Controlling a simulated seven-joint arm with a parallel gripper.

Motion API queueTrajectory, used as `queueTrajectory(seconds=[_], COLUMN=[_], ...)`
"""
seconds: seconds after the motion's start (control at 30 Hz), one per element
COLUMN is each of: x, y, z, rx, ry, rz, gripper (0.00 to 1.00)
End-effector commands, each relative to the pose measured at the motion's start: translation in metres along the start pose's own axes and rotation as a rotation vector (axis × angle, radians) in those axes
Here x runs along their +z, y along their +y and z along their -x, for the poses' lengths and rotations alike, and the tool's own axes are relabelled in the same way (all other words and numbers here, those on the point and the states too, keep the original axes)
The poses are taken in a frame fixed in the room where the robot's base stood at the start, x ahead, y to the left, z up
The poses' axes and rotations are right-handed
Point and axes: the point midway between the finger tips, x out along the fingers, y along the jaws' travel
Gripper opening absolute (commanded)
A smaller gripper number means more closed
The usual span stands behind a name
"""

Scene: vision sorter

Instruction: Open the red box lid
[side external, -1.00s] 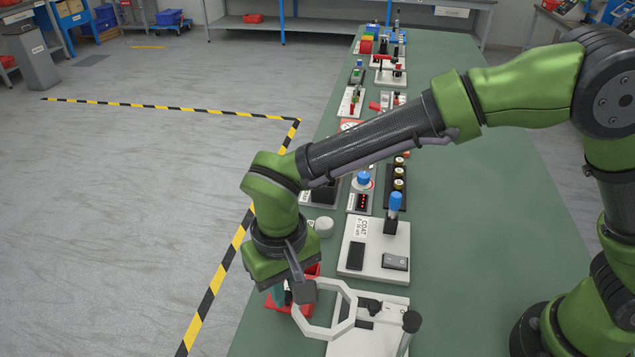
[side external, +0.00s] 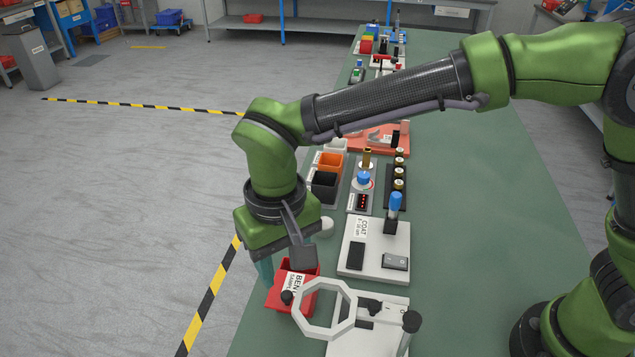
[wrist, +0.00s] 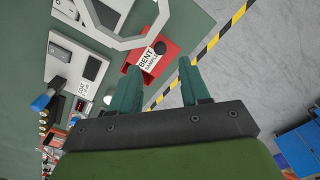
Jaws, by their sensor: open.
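The red box (side external: 275,298) stands near the front left edge of the bench. It bears a white label reading BENT SAMPLE and a dark round knob (side external: 287,297). In the wrist view the red box (wrist: 170,50), its label and its knob (wrist: 160,47) show just beyond my fingertips. I cannot tell whether its lid is fully shut. My gripper (wrist: 158,64) is open, with its two teal fingers apart and nothing between them. In the side view one finger (side external: 264,271) shows at the box's left back side, apart from the knob; the other is mostly hidden.
A white octagonal ring fixture (side external: 326,309) stands right beside the box. Behind it is a white COAT panel (side external: 348,265) with a blue-topped post (side external: 395,203). Orange and black bins (side external: 326,182) stand further back. The bench's right side (side external: 480,240) is clear.

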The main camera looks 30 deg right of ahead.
Motion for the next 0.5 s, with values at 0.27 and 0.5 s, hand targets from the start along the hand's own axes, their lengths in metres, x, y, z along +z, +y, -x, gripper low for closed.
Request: queueTrajectory(seconds=[0.27, 0.5], x=[-0.001, 0.0], y=[-0.001, 0.0], z=[0.069, 0.102], rx=[-0.003, -0.001], ry=[0.003, 0.001], rz=[0.0, 0.001], gripper=[0.46, 0.46])
